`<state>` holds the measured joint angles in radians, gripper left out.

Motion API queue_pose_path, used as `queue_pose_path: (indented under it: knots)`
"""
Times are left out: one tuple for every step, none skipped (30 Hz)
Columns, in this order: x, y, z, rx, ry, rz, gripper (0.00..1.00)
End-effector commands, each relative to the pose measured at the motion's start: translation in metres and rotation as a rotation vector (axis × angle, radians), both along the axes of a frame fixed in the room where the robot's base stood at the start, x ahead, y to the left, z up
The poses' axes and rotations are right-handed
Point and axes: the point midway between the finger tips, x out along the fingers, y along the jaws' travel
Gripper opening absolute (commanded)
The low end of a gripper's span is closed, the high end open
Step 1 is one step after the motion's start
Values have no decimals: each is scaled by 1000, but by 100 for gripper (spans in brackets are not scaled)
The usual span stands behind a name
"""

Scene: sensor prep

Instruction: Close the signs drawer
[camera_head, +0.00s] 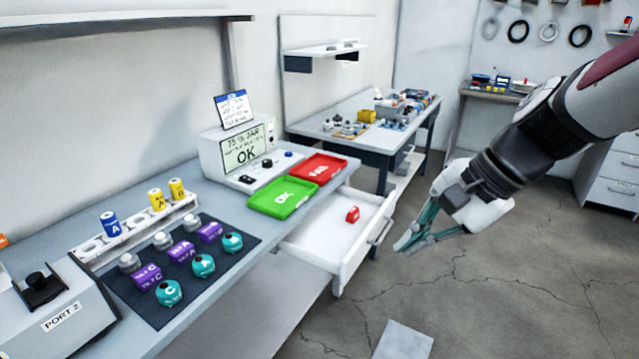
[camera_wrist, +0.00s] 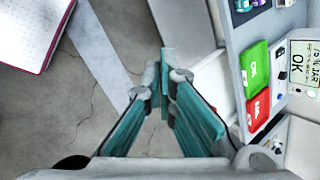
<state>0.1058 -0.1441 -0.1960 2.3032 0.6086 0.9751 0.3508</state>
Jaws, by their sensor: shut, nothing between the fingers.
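The white drawer (camera_head: 312,249) stands pulled out from under the workbench, below the green and red trays. A small red block (camera_head: 352,214) with white marks lies inside it. The drawer's front carries a grey bar handle (camera_head: 381,231). My gripper (camera_head: 402,246) has its teal fingers together and empty. It appears just to the right of the drawer front in the head view, pointing down and left; I cannot tell whether it touches. In the wrist view the gripper (camera_wrist: 165,58) has its fingertips together, left of the bench edge. A pale surface beside the fingers is partly hidden there.
The workbench (camera_head: 222,195) holds a green tray (camera_head: 284,198), a red tray (camera_head: 318,167), a display device (camera_head: 243,150) and a dark mat (camera_head: 135,286) with several jars and purple blocks. A second table (camera_head: 350,130) stands behind. Cracked floor lies open right of the drawer.

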Motion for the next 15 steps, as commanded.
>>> queue_pose_path:
  knots:
    - [25, -5, -31, 54, 50, -81, 0]
    - [36, -7, -43, 88, 76, -131, 0]
    - [51, -12, -58, 129, 109, -196, 0]
    - [62, -15, -70, 159, 133, -247, 0]
    - [73, -19, -82, 189, 157, -296, 0]
    - [87, -24, -99, 228, 188, -364, 0]
    - [97, -29, -112, 257, 212, -413, 0]
    - [108, -34, -125, 285, 235, -464, 0]
    - [121, -41, -142, 322, 264, -532, 0]
    - [130, -47, -156, 347, 286, -580, 0]
    - [139, -52, -169, 372, 305, -628, 0]
    - [150, -60, -185, 401, 330, -690, 0]
    - [157, -66, -197, 422, 346, -732, 0]
    - [164, -71, -208, 443, 361, -773, 0]
    - [171, -78, -221, 465, 377, -821, 0]
